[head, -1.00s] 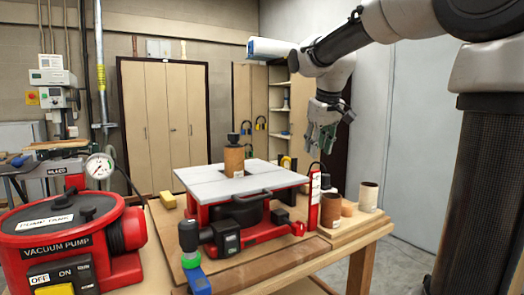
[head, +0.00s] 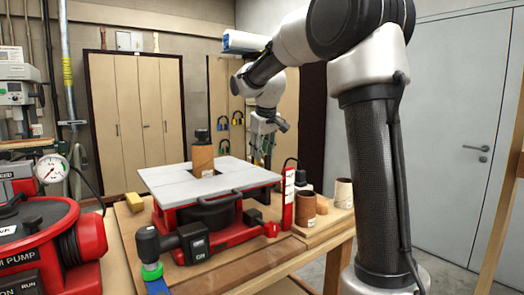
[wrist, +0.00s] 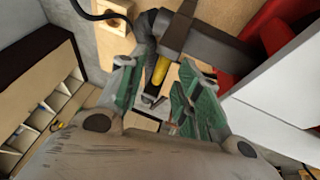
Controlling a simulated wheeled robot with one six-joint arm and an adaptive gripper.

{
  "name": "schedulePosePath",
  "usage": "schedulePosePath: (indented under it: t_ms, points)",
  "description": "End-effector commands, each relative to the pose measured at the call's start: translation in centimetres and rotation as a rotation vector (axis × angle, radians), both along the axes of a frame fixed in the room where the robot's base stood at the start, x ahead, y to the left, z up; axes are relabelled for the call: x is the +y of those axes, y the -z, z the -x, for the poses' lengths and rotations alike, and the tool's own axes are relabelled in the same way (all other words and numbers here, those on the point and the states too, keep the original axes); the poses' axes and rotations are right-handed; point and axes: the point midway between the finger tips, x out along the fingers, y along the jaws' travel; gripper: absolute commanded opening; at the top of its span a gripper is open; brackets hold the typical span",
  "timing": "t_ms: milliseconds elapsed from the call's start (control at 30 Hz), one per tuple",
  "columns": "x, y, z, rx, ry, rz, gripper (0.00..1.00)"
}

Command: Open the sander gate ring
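The sander has a grey table top (head: 215,180) on a red body, with a brown spindle drum (head: 203,160) standing through it. In the wrist view, a yellow ring (wrist: 161,69) sits around a dark pipe behind the sander; I cannot tell from the frames which is the gate ring. My gripper (head: 262,152) is behind the sander's right rear side. In the wrist view my gripper (wrist: 160,92) is open and empty, with the yellow ring beyond and between its green fingertips, apparently apart from them.
A red vacuum pump (head: 45,235) stands at the left. Brown sleeves (head: 305,207) stand on a wooden board at the bench's right, beside a red upright post (head: 288,195). A yellow block (head: 133,202) lies behind the sander's left. A black hose (wrist: 90,14) runs to a wooden block.

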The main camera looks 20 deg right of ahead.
Motion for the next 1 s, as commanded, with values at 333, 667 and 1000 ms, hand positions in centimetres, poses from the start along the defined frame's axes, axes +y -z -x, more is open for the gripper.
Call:
schedulePosePath:
  t_ms: [333,667,1000]
  points:
    - [0.0,0.0,0.0,0.001,0.0,0.0,0.0]
    - [-0.1,-1.7,-0.1,-0.003,0.0,0.001,0.0]
    - [-0.1,-6.8,0.0,-0.002,0.0,0.003,0.0]
